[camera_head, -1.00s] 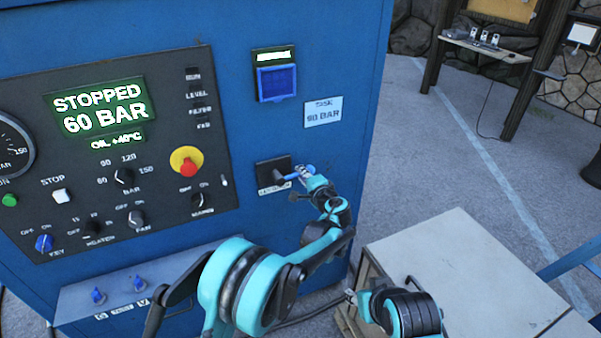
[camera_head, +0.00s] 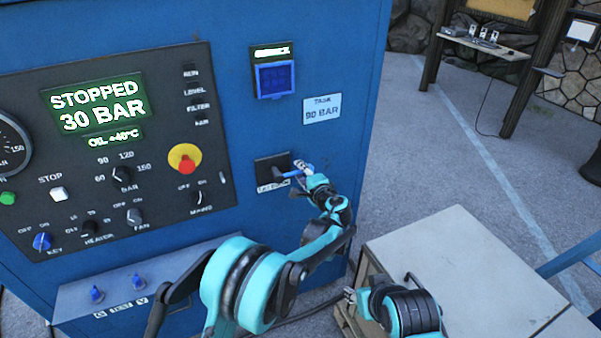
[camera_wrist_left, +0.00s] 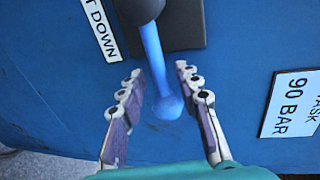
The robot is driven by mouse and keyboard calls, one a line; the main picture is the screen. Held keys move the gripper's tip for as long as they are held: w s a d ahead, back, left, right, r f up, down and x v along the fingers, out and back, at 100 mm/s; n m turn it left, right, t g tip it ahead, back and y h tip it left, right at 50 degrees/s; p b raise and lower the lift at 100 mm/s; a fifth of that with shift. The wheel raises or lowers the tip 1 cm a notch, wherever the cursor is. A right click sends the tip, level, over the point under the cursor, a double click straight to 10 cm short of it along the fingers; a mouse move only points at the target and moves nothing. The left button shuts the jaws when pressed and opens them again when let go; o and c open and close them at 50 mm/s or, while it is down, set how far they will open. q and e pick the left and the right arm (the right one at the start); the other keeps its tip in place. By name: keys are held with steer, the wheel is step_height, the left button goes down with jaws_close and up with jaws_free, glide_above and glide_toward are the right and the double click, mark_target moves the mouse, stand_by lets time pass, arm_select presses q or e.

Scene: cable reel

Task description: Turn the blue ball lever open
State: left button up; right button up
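The blue ball lever (camera_wrist_left: 154,58) extends from a dark pivot on a black plate (camera_wrist_left: 186,25) on the blue cabinet. In the left wrist view its rounded end lies between the two fingers of my left gripper (camera_wrist_left: 159,73), with a gap on both sides. The fingers are apart and not closed on it. In the head view the lever (camera_head: 287,174) points right from its plate, and my left gripper (camera_head: 306,168) is at its end, partly covering it. My right gripper (camera_head: 350,295) is low at centre right, too small to read its fingers.
The control panel display (camera_head: 95,107) reads "STOPPED 30 BAR". A task label (camera_head: 322,109) reading "90 BAR" is above and right of the lever. A pale wooden box (camera_head: 465,265) stands at lower right. Open floor (camera_head: 440,150) lies right of the cabinet.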

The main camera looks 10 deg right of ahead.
arm_select(q)
steer(key=shift+s+r, duration=0.1)
steer(key=v, duration=0.7)
steer(key=shift+s+d, duration=0.1)
steer(key=shift+s, duration=0.05)
